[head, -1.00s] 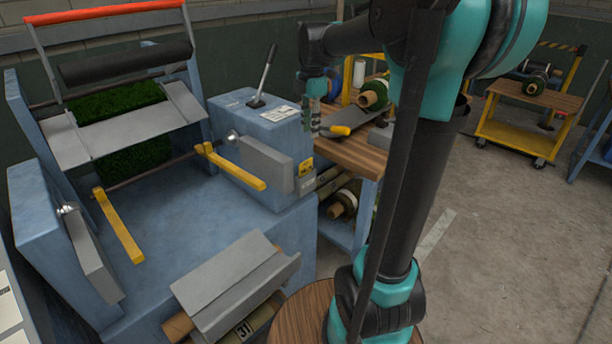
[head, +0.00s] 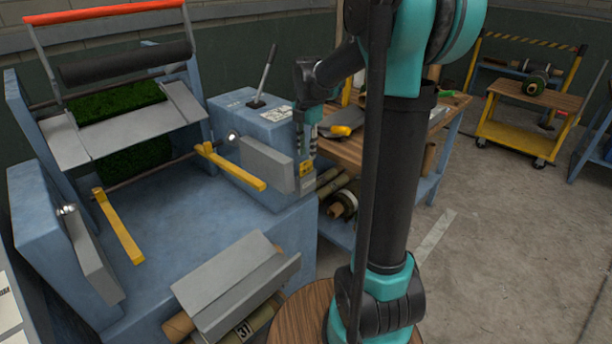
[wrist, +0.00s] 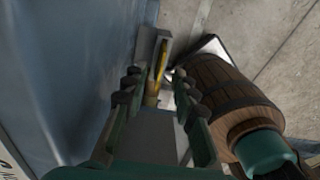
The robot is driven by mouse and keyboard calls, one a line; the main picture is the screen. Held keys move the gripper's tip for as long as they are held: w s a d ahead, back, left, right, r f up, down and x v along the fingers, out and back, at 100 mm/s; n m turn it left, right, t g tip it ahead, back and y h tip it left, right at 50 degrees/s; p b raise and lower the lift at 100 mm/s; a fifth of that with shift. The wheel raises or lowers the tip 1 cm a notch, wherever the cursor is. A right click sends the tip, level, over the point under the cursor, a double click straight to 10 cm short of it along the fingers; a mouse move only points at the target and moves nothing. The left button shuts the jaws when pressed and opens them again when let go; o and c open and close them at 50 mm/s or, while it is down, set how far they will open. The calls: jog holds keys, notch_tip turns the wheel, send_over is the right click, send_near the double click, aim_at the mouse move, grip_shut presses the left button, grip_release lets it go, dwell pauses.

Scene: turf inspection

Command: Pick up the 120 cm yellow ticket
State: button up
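A yellow ticket (head: 306,169) stands in a small grey holder (head: 308,184) on the right-hand side of the blue machine; its print is too small to read. My gripper (head: 304,160) points down just above and in front of the ticket, partly covering it. In the wrist view, the ticket shows edge-on as a thin yellow strip (wrist: 161,60), beyond the gap between my open fingers (wrist: 155,80). The fingers are apart with nothing held between them; I cannot tell whether they touch the ticket.
The blue machine (head: 170,215) carries yellow bars (head: 235,168) and a grey block (head: 266,160) close left of my gripper. A wooden bench (head: 345,153) with rolls below stands behind. A yellow cart (head: 515,135) is at the back right. The floor (head: 500,240) at right is clear.

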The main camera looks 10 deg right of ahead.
aim_at(306, 164)
jog(key=shift+s+a+f, duration=0.1)
jog(key=shift+s+f, duration=0.05)
jog(key=shift+f, duration=1.25)
jog(key=shift+s+a+f, duration=0.1)
jog(key=shift+f, duration=1.3)
grip_shut()
